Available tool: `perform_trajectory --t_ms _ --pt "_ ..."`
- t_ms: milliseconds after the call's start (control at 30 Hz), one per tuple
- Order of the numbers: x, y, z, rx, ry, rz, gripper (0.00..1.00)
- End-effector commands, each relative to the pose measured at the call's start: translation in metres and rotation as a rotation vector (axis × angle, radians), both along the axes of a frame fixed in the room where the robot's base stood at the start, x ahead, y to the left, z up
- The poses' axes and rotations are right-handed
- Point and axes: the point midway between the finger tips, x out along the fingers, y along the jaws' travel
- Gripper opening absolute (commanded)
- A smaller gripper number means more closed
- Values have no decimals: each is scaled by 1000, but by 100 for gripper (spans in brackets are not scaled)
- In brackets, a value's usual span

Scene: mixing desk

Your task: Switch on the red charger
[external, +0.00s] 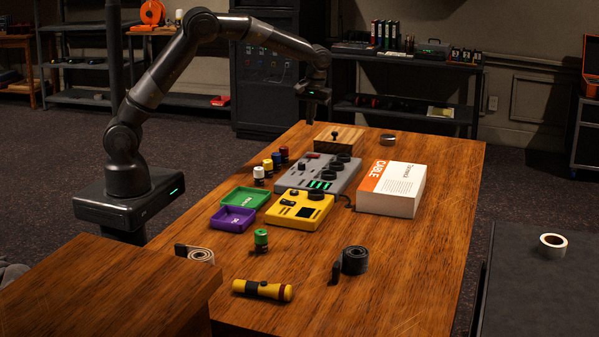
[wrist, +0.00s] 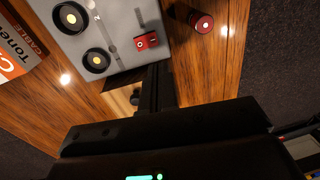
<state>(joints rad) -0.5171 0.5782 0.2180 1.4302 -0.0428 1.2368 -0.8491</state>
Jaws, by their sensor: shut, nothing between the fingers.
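No separate thing is plainly a red charger. A small red block-like switch (external: 313,155) sits on the far left corner of the grey mixing device (external: 345,178). In the wrist view, the red switch (wrist: 147,40) has a pale round mark on it, and the grey device (wrist: 120,20) fills the upper left. My gripper (external: 310,121) is shut and empty, pointing down above the table's far end, beyond the grey device. In the wrist view, my dark gripper fingers (wrist: 157,72) lie just below the red switch in the picture, apparently apart from it.
A wooden block (external: 340,138) with a dark knob stands near my gripper. A red-topped canister (external: 284,154) and other canisters stand left of the grey device. A yellow device (external: 299,210), a green tray (external: 246,197), a purple tray (external: 233,219) and a cable box (external: 391,188) are nearer.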

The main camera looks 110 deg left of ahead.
Motion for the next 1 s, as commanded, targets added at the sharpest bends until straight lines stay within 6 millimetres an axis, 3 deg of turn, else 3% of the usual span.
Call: perform_trajectory --t_ms 100,233,833,1000 --pt "-2 0 20 1 -2 -1 0" --pt "-3 0 32 0 -1 -1 0" --pt "-4 -1 37 0 -1 -3 0" --pt "-4 -24 54 1 -31 -69 0"
